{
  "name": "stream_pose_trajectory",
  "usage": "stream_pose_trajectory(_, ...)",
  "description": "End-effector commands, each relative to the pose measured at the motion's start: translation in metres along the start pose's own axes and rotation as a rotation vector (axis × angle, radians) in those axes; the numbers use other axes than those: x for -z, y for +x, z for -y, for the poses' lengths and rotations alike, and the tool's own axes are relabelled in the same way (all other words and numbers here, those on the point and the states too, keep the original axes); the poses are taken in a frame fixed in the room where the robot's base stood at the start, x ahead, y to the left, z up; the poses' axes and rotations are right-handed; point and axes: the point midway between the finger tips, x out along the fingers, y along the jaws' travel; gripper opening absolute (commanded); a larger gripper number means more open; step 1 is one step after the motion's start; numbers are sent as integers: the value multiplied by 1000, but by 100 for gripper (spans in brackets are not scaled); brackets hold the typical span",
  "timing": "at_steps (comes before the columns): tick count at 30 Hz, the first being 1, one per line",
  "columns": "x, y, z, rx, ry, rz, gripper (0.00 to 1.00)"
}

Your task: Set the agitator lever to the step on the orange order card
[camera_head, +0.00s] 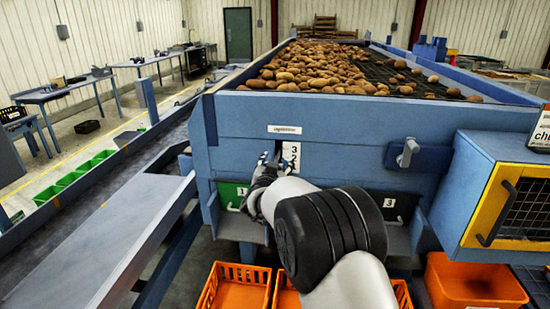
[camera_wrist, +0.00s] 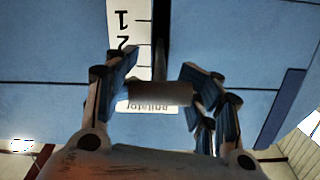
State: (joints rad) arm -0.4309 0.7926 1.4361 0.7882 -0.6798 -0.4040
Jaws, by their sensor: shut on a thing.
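In the camera_head view my gripper (camera_head: 266,163) is at the slot, left of the scale (camera_head: 291,156), where 3 is at the top. The lever is hidden there. I cannot make out an orange order card.
Potatoes (camera_head: 310,66) lie on the grader's deck above the blue front panel. A latch (camera_head: 407,152) and a blue box with a yellow-framed mesh door (camera_head: 518,208) are to the right. Orange crates (camera_head: 474,283) stand below. A partly cut-off sign (camera_head: 541,130) sits at the right edge.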

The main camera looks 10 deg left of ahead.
Motion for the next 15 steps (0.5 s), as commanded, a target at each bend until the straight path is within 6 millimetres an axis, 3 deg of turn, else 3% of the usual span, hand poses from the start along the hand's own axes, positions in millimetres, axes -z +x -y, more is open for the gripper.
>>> stream_pose_trajectory(1,11,0,2,-3,-5,12,7)
stream_pose_trajectory(15,38,-1,7,-21,-5,111,7)
